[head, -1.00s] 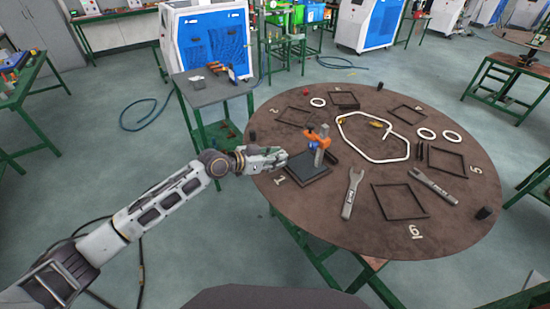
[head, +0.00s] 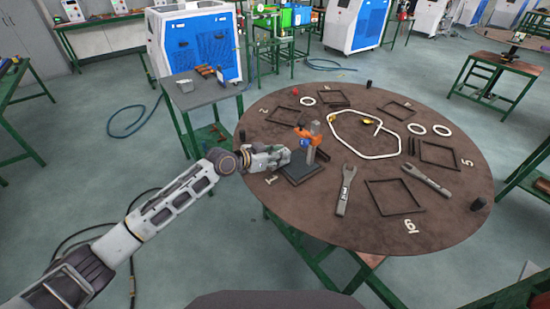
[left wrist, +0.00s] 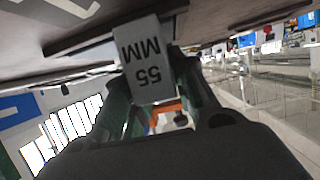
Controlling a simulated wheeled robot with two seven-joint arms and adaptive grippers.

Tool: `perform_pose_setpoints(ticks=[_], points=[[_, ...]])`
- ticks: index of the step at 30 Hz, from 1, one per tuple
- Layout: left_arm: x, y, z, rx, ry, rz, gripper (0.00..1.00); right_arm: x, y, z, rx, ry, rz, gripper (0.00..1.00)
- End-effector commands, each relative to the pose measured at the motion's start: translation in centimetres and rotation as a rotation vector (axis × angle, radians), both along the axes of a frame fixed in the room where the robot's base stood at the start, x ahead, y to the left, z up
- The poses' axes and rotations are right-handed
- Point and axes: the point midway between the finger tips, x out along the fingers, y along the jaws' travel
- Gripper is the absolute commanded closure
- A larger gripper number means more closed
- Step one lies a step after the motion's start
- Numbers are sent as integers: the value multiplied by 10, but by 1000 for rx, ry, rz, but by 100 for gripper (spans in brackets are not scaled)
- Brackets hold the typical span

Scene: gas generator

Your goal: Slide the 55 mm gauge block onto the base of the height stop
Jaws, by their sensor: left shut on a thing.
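The height stop stands on the round brown table beside the number 1, with a dark square base (head: 303,172), an upright grey post and an orange clamp (head: 308,133). My left gripper (head: 284,157) is low over the left part of the base, close to the post. It is shut on the grey 55 mm gauge block (left wrist: 148,70), whose "55 MM" marking reads upside down in the left wrist view. In the head view the block is mostly hidden by the gripper. I cannot tell whether the block touches the base. My right gripper is not in view.
Two grey wrenches (head: 345,190) lie right of the stop on the round table (head: 300,218). A white bent tube loop (head: 336,140), white rings and several dark square frames lie further back. A small grey side table (head: 205,95) stands behind my left arm.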

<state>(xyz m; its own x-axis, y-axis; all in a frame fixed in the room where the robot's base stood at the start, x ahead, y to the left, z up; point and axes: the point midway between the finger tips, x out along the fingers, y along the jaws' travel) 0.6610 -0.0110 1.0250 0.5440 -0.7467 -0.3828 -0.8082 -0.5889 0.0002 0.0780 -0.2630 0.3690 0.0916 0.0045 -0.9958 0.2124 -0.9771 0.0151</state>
Motion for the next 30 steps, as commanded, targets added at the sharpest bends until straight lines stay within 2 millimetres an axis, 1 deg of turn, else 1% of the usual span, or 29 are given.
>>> perform_pose_setpoints(ticks=[18,30], points=[[22,-31,0,-2,-2,0,100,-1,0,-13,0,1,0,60],[32,-44,0,-1,-2,1,100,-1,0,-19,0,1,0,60]])
